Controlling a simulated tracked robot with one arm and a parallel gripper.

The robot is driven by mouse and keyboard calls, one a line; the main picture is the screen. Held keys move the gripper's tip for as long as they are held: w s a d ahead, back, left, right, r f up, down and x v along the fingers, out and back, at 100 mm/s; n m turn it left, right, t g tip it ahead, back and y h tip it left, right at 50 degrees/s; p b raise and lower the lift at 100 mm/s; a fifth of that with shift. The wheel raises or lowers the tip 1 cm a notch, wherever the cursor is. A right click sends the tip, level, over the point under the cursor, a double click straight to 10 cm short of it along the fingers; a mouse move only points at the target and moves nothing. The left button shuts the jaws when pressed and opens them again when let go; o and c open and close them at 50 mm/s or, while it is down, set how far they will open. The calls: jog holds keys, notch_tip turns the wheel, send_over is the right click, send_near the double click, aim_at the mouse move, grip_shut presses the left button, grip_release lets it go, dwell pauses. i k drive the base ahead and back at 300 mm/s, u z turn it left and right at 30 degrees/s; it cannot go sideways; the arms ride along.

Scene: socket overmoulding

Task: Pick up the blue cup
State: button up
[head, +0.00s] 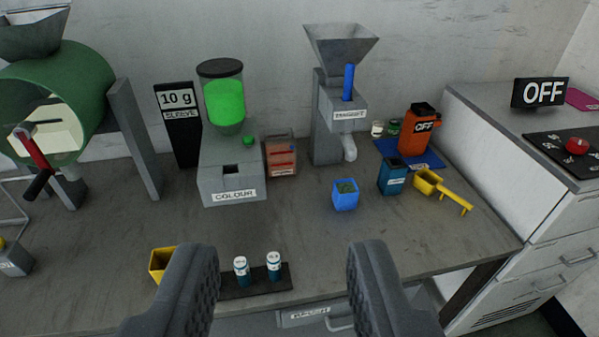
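The grey hopper machine (340,133) stands behind the cup. A yellow scoop (427,182) and an orange device (416,135) are to the right. The colour dispenser (232,180) is left. Two small bottles stand on a dark tray (256,291) between the fingers. Bench before the cup is clear.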

aim_at(346, 192)
jog(key=z, duration=0.25)
jog(key=i, duration=1)
jog(key=z, duration=0.55)
